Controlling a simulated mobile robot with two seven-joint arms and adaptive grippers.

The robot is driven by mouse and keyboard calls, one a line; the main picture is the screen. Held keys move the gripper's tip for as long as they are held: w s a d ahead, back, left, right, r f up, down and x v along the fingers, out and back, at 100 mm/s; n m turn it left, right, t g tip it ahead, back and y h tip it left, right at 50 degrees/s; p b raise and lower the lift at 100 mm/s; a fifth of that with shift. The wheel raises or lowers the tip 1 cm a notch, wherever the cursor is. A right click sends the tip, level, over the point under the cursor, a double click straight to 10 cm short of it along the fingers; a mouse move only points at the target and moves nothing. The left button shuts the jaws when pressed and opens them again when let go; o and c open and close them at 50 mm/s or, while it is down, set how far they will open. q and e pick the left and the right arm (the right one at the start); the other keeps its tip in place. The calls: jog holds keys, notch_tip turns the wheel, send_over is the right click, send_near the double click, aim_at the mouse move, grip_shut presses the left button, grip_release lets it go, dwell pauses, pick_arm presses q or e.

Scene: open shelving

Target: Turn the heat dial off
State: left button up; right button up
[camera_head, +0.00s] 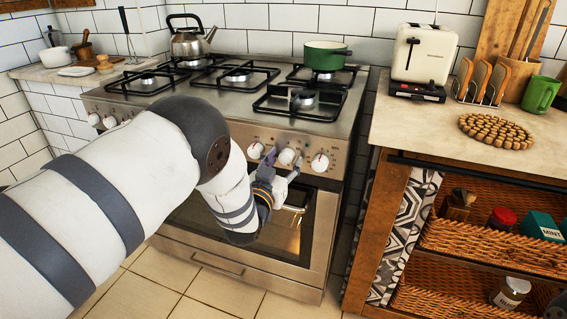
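The stove (215,108) has a steel front panel with white dials. Three dials show right of my arm: a left one (255,150), a middle one (286,157) and a right one (320,162). More dials (109,122) show at the panel's left end; my arm hides the panel between. My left gripper (281,168) is at the panel, just below the middle dial, with its fingers apart. I cannot tell whether it touches the dial. Which dial is the heat dial is not clear.
The oven door (290,235) glows orange inside, below my gripper. A kettle (190,40) and a green pot (325,55) stand on the burners. A wooden counter with a toaster (423,55) is at the right, above wicker shelves (480,245). Tiled floor lies in front.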

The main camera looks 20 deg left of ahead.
pick_arm(q)
jog(key=c, duration=0.8)
